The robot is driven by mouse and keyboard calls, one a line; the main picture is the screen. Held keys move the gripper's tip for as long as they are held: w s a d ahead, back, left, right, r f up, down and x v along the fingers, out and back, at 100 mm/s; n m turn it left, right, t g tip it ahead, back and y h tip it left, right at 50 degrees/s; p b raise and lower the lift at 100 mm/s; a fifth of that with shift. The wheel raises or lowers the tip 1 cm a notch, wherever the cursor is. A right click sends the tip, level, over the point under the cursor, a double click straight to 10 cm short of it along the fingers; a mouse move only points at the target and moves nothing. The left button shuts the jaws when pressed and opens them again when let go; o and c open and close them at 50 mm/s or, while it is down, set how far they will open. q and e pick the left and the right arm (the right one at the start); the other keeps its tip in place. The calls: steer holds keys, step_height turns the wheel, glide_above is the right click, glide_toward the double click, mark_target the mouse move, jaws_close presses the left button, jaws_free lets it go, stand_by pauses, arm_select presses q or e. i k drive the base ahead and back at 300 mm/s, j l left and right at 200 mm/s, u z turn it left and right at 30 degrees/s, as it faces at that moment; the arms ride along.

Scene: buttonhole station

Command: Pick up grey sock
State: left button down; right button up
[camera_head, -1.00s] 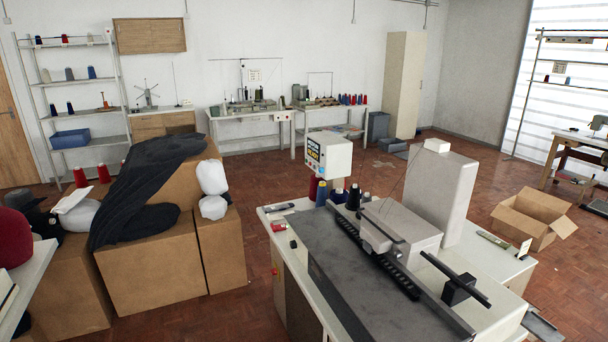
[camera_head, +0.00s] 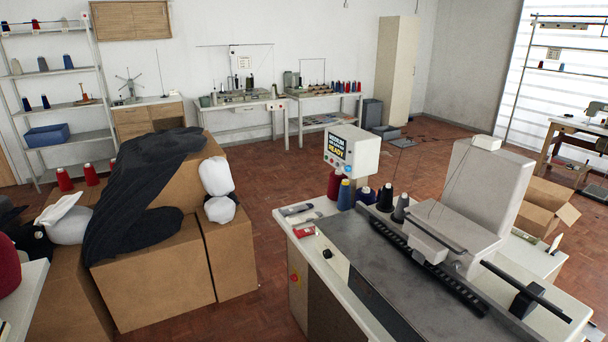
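I cannot pick out a grey sock for certain. A large dark grey-black cloth (camera_head: 144,190) drapes over cardboard boxes at the left; its shape does not tell me whether it is a sock. Neither of my grippers is in view.
The buttonhole machine (camera_head: 470,195) stands on a white table at the right, with thread cones (camera_head: 386,197) and a display box (camera_head: 351,150). Cardboard boxes (camera_head: 155,285) block the left. Brick-coloured floor (camera_head: 272,180) is clear between them. An open carton (camera_head: 548,205) stands behind the machine.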

mark_target(301, 208)
steer(key=i+j+z, duration=0.1)
steer(key=i+j, duration=0.5)
steer(key=i+j+z, duration=0.1)
steer(key=i+j, duration=0.95)
steer(key=j, duration=0.25)
steer(key=i+z, duration=0.05)
